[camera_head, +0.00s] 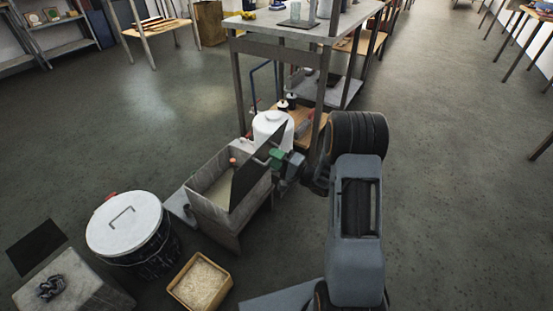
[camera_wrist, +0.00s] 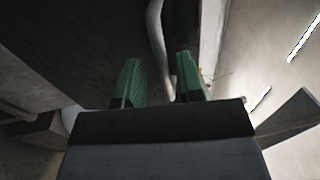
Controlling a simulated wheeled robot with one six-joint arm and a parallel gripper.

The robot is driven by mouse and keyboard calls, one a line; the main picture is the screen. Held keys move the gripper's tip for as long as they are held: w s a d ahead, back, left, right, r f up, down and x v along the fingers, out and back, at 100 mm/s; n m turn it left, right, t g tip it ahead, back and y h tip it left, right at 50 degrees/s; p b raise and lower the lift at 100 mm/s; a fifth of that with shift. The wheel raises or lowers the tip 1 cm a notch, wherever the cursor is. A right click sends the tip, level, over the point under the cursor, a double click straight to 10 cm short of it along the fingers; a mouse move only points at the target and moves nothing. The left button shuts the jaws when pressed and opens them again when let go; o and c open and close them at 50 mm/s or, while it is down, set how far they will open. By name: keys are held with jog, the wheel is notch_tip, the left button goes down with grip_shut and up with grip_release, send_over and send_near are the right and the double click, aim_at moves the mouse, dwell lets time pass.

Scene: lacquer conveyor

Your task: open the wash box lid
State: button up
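The wash box (camera_head: 212,212) is a grey open-topped box on the floor left of my arm, with a pale interior in view. Its dark lid (camera_head: 258,165) stands raised at a steep tilt along the box's right side. My gripper (camera_head: 275,157), with green fingers, is at the lid's upper right edge. In the wrist view the two green fingertips (camera_wrist: 160,80) are apart. A curved grey bar (camera_wrist: 157,35), perhaps the lid handle, runs down between them, with a visible gap beside the left finger. A large dark surface (camera_wrist: 70,40), probably the lid, fills the left side. Contact is unclear.
A white-lidded drum (camera_head: 125,222) and a wooden box of pale grains (camera_head: 200,283) stand left and in front of the wash box. A white jug (camera_head: 272,130) is close behind it. A tall table (camera_head: 290,30) stands behind. Floor at right is clear.

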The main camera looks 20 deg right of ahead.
jog(key=p+v, duration=0.2)
jog(key=v, duration=1.1)
jog(key=shift+s+d+p, duration=0.25)
jog(key=shift+p, duration=0.15)
jog(key=w+r+n+h+p, duration=0.2)
jog(key=w+r+h+p, duration=0.15)
jog(key=r, duration=0.25)
jog(key=w+r+n+h+p, duration=0.25)
jog(key=r+h+p, duration=0.2)
jog(key=r, duration=0.25)
notch_tip(320, 180, up, 13)
jog(key=g+h+p, duration=0.3)
jog(key=h+p, duration=0.3)
jog(key=p, duration=0.2)
jog(key=s+a+r+n+g+p, duration=0.2)
jog(key=s+a+r+p, duration=0.3)
jog(key=s, duration=0.5)
jog(key=s+a+r+n+g+y+p, duration=0.1)
jog(key=s+a+r+n+g+p, duration=0.2)
jog(key=s+r, duration=0.7)
jog(key=a+g+p, duration=0.2)
jog(key=p, duration=0.1)
jog(key=shift+s+r+g, duration=0.3)
jog(key=shift+s+r, duration=0.05)
jog(key=shift+a, duration=0.15)
